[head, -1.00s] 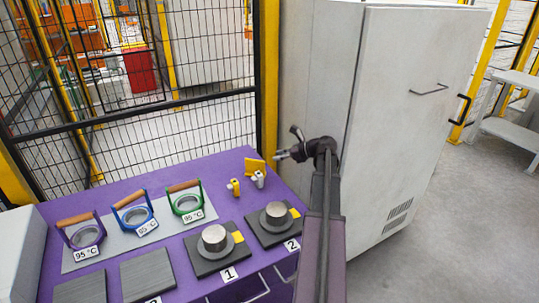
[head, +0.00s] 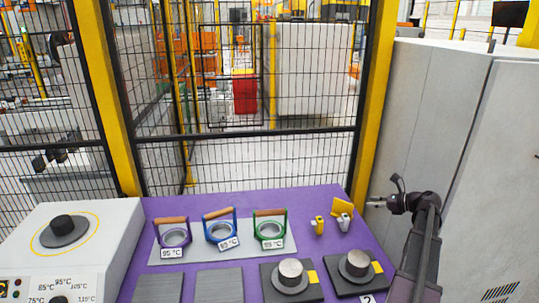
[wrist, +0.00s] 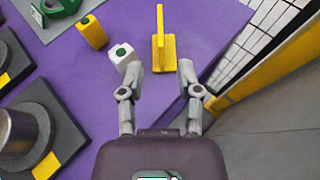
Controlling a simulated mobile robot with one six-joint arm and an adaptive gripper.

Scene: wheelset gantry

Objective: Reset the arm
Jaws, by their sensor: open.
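My gripper (head: 376,204) is at the right end of the purple table (head: 320,199), beside the yellow bracket and the small white-grey block. In the wrist view my gripper (wrist: 157,78) is open, its two fingers apart with nothing between them. The yellow bracket (wrist: 164,50) stands upright just beyond the fingertips. The white block with a green dot (wrist: 125,56) is beyond the left finger. A yellow block with a green dot (wrist: 92,32) stands further left.
Three wood-handled rings, purple (head: 174,236), blue (head: 219,230) and green (head: 270,232), stand on a grey plate. Metal cylinders (head: 290,271) sit on dark pads in front. A control box (head: 110,228) is at left, a mesh fence (head: 250,160) behind, a grey cabinet (head: 455,120) at right.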

